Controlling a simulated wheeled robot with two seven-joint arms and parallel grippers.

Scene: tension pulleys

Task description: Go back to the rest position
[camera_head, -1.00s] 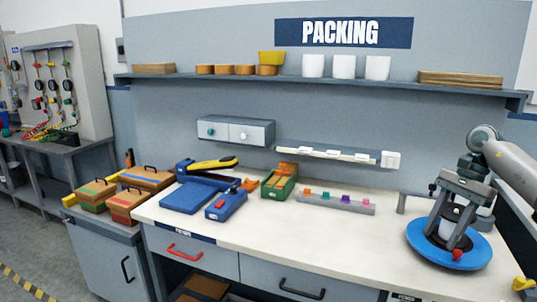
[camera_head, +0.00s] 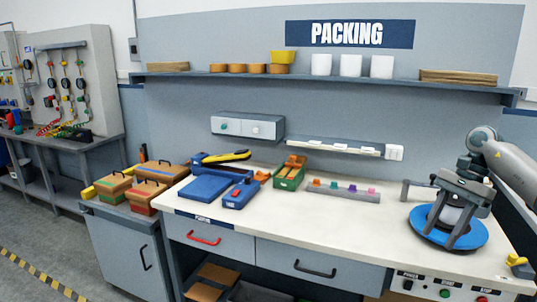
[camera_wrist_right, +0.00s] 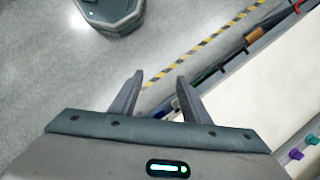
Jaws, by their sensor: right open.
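My right gripper (camera_head: 447,240) comes in from the right in the head view, in front of the round blue disc (camera_head: 475,238) on the bench. Its two fingers are apart. In the right wrist view its open fingers (camera_wrist_right: 160,76) have nothing between them, with grey floor behind. The gripper covers the disc's middle, and a pale part shows between the fingers; I cannot tell what it is. My left gripper is not in view.
The white bench (camera_head: 300,220) holds a blue tool (camera_head: 205,188), a green-orange box (camera_head: 290,172) and a grey strip of coloured pegs (camera_head: 343,190). Lidded boxes (camera_head: 145,190) stand on the left cabinet. A control panel (camera_head: 445,290) sits at the front right. The bench's front middle is clear.

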